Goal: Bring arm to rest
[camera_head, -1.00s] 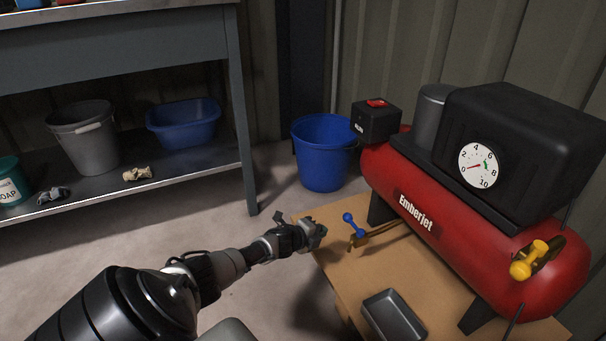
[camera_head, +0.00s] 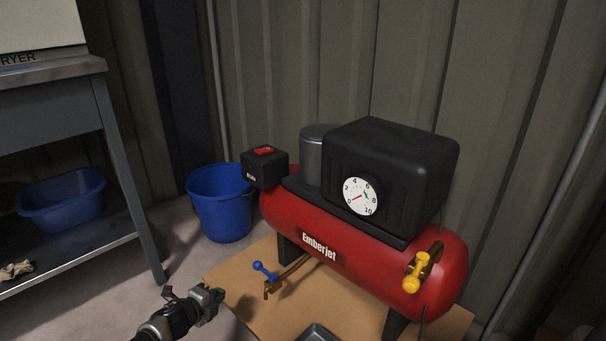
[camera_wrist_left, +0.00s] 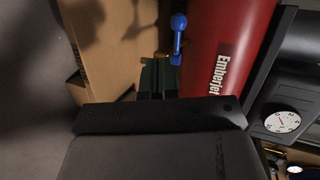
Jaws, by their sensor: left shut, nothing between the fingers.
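My left gripper (camera_head: 214,296) shows at the lower left of the head view, over the left edge of the wooden top. It is shut and empty, a little left of the blue-handled drain valve (camera_head: 264,270) and apart from it. In the left wrist view the dark fingers (camera_wrist_left: 158,76) are together, with the blue valve handle (camera_wrist_left: 178,38) just beyond them. The red Emberjet compressor (camera_head: 370,262) stands on the wooden top to the right. My right gripper is in neither view.
The wooden top (camera_head: 240,282) also bears a grey metal tray (camera_head: 318,333), cut off at the bottom edge. A blue bucket (camera_head: 222,205) stands on the floor behind. A grey workbench (camera_head: 60,112) with a blue basin (camera_head: 62,200) on its shelf is at the left. A yellow valve handle (camera_head: 418,271) sticks out at the compressor's right end.

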